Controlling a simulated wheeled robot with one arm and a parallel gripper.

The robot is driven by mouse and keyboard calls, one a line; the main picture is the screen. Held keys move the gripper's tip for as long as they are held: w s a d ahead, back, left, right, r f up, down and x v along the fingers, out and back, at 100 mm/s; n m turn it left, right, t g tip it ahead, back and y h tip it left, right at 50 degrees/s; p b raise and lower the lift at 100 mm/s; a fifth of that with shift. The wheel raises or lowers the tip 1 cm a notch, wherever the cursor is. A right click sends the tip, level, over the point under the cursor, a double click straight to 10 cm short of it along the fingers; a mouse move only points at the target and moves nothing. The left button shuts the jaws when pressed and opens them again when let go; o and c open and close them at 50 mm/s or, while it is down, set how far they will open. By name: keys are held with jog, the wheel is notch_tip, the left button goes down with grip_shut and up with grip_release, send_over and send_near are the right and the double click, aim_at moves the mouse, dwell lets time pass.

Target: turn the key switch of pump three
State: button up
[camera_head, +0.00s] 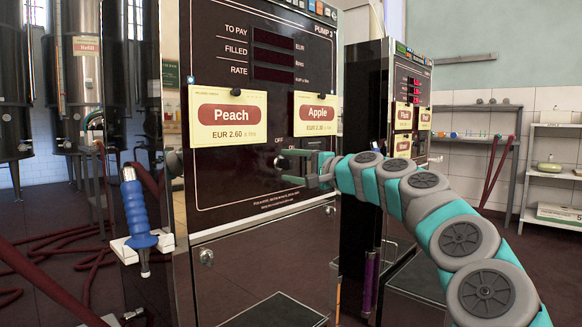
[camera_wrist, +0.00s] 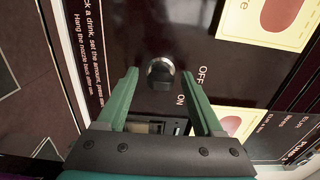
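The near pump (camera_head: 262,190) has a dark front panel with a "PUMP" label at its top right; I cannot read the digit surely. Its key switch (camera_wrist: 161,72), a dark knob in a silver ring, shows in the wrist view beside the printed words OFF and ON. Which word the knob points to is unclear. My gripper (camera_wrist: 160,74) is open and empty, with one green finger to each side of the switch and gaps between. In the head view my gripper (camera_head: 284,162) is at the panel below the Apple card (camera_head: 316,113) and largely covers the switch.
A Peach card (camera_head: 228,115) hangs left of the Apple card. A blue-handled nozzle (camera_head: 136,210) hangs on the pump's left side. Another pump (camera_head: 408,100) stands behind to the right. Red hoses (camera_head: 75,248) lie on the floor at left. Shelves (camera_head: 548,170) stand far right.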

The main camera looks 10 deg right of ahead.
jog(key=v, duration=0.8)
dwell(0.4)
jog(key=shift+a, duration=0.1)
